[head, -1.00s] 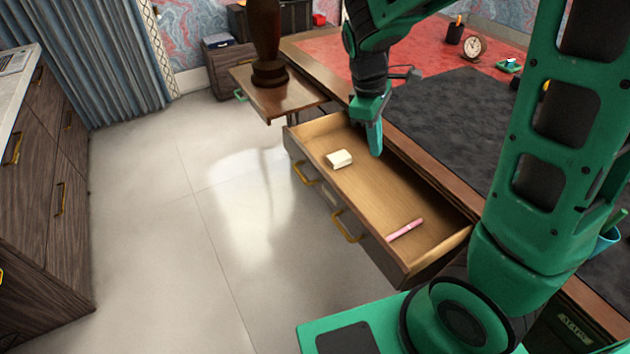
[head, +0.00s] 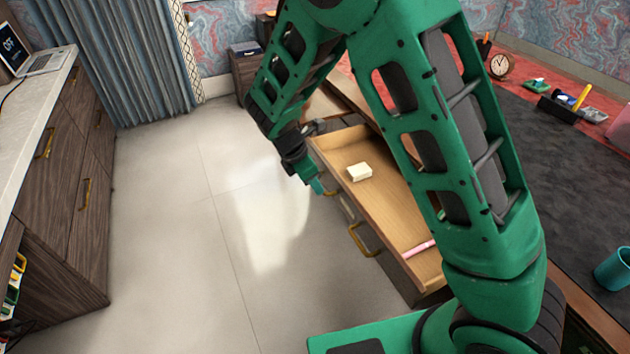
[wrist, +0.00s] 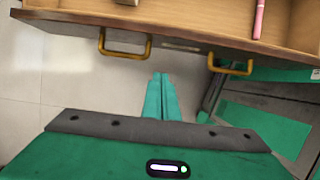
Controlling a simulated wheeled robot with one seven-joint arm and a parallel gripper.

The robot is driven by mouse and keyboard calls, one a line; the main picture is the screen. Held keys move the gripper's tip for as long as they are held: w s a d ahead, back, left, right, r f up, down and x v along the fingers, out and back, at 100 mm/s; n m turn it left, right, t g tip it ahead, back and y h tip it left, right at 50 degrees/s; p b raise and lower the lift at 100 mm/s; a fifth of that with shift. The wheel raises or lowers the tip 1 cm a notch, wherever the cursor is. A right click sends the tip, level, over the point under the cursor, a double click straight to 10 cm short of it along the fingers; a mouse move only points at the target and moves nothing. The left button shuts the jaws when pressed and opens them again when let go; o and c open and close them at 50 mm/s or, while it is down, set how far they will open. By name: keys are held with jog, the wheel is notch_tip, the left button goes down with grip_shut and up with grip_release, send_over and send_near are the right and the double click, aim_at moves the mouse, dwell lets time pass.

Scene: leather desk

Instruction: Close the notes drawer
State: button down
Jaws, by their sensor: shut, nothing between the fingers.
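The wooden drawer (head: 384,212) stands pulled out from the desk in the head view. Its front with two brass handles also shows across the top of the wrist view (wrist: 180,42). Inside lie a cream block (head: 359,172) and a pink pen-like stick (head: 420,248). My gripper (head: 319,188) is outside the drawer, before its front and near the far brass handle (head: 331,191). In the wrist view my green fingers (wrist: 160,78) are together and empty, pointing at the front between the handles (wrist: 125,47) and (wrist: 232,68). A gap or contact is hard to tell.
The floor (head: 225,215) before the drawer is clear. A dark wooden cabinet (head: 75,200) with a laptop (head: 40,62) stands at the left. The desk top (head: 560,170) holds a clock (head: 499,66), a black organizer (head: 560,108) and a teal cup (head: 613,268).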

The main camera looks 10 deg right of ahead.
aim_at(334, 192)
jog(key=d+f, duration=0.2)
jog(key=w+d+f, duration=0.1)
jog(key=d+f, duration=0.1)
jog(key=f, duration=0.1)
jog(key=shift+w+d+f, duration=0.1)
jog(key=shift+d+f, duration=0.15)
jog(key=shift+d, duration=0.15)
jog(key=shift+w+d, duration=0.15)
jog(key=shift+d, duration=0.45)
